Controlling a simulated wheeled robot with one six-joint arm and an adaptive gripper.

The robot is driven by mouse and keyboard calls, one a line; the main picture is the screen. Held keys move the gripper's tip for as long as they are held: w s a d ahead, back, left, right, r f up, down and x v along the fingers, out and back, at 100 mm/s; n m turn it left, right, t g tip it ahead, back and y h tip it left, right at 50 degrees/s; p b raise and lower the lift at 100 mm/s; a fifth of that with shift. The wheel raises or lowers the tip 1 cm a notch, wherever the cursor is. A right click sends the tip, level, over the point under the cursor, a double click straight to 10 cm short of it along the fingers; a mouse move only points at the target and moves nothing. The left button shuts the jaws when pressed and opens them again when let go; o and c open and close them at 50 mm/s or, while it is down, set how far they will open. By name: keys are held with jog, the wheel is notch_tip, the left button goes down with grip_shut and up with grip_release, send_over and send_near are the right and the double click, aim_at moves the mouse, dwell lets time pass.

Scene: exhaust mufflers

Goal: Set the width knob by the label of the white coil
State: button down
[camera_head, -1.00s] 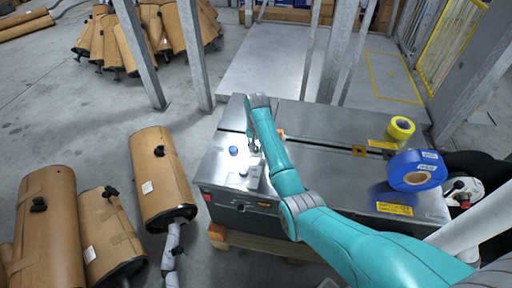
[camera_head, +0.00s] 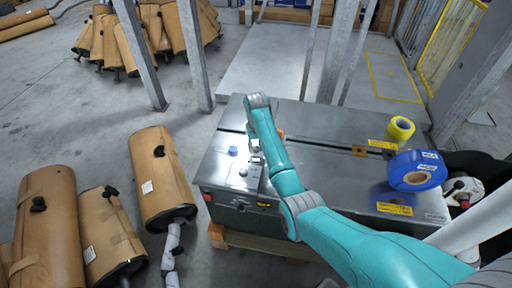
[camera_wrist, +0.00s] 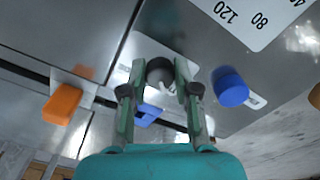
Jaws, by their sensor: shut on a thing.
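My gripper (camera_wrist: 160,84) is shut on a dark grey round knob (camera_wrist: 160,70) on the metal machine top (camera_head: 215,178). In the head view, my gripper (camera_head: 255,147) is over the left part of the machine, and my arm partly hides the spot. A printed scale (camera_wrist: 250,18) with 120 and 80 shows beside the knob in the wrist view. The knob's pointer and setting cannot be read. A blue knob (camera_wrist: 230,87) stands right of the gripper; it also shows in the head view (camera_head: 233,150). I cannot make out a white coil or its label.
A blue roll (camera_head: 431,173) with white labels and a smaller yellow roll (camera_head: 400,128) sit on the machine's right side. An orange block (camera_wrist: 62,103) is left of the gripper. Brown mufflers (camera_head: 160,180) stand on the floor at left. Metal posts (camera_head: 197,60) rise behind.

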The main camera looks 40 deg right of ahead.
aim_at(256, 148)
jog(key=c, duration=0.9)
grip_release()
jog(key=shift+o, duration=0.2)
notch_tip(256, 148, up, 8)
jog(key=shift+f, duration=0.25)
jog(key=shift+s, duration=0.1)
